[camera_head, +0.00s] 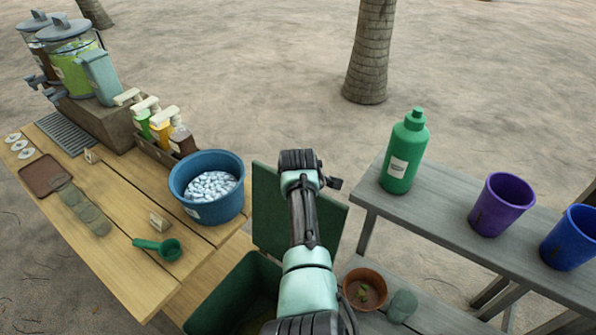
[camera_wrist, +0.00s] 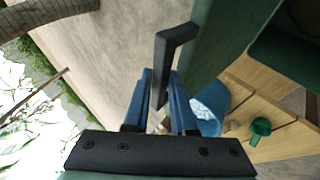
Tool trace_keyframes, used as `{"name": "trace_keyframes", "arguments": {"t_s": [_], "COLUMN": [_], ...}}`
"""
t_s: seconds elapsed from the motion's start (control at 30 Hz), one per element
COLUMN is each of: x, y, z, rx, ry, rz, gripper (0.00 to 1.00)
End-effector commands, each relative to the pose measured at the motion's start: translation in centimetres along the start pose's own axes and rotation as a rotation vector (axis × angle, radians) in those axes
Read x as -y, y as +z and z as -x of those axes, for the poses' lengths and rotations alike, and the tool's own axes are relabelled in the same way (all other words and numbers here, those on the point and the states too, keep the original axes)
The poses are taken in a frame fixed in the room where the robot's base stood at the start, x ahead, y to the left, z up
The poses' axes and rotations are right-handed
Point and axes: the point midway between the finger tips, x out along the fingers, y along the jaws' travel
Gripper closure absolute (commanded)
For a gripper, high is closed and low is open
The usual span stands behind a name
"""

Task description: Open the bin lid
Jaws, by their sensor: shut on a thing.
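The green bin (camera_head: 222,298) stands low between the wooden table and the grey bench, its top open. Its green lid (camera_head: 268,215) is swung up to about upright, at the bin's far edge; my arm covers part of it. In the wrist view the lid (camera_wrist: 228,42) fills the upper right, with a black handle (camera_wrist: 176,36) on its face. My gripper (camera_wrist: 160,100) has its blue fingers shut on the black handle. In the head view my fingers are hidden behind my wrist.
The wooden table (camera_head: 100,262) at left holds a blue tub (camera_head: 185,187) of white pieces, a green scoop (camera_head: 160,248) and several bottles. The grey bench (camera_head: 440,222) at right holds a green bottle (camera_head: 404,155) and cups. A brown pot (camera_head: 352,283) sits beside my arm.

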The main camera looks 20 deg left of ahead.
Motion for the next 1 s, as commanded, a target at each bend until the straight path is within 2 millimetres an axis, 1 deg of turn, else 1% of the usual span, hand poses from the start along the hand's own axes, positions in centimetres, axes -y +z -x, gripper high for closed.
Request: {"name": "trace_keyframes", "arguments": {"t_s": [0.03, 0.17, 0.2, 0.3, 0.7, 0.87, 1.0], "x": [0.7, 0.7, 0.7, 0.8, 0.9, 0.8, 0.6], "y": [0.4, 0.4, 0.4, 0.5, 0.5, 0.4, 0.5], "z": [-0.3, -0.3, -0.3, -0.3, -0.2, 0.6, 2.0], "rx": [0.008, 0.009, 0.009, 0.009, 0.01, 0.009, 0.008], "ry": [-0.014, -0.015, -0.016, -0.016, -0.019, -0.018, -0.014], "rz": [-0.004, -0.005, -0.005, -0.004, -0.003, -0.002, -0.005], "gripper": [1.0, 1.0, 0.69, 0.53, 0.53, 0.53, 0.53]}}
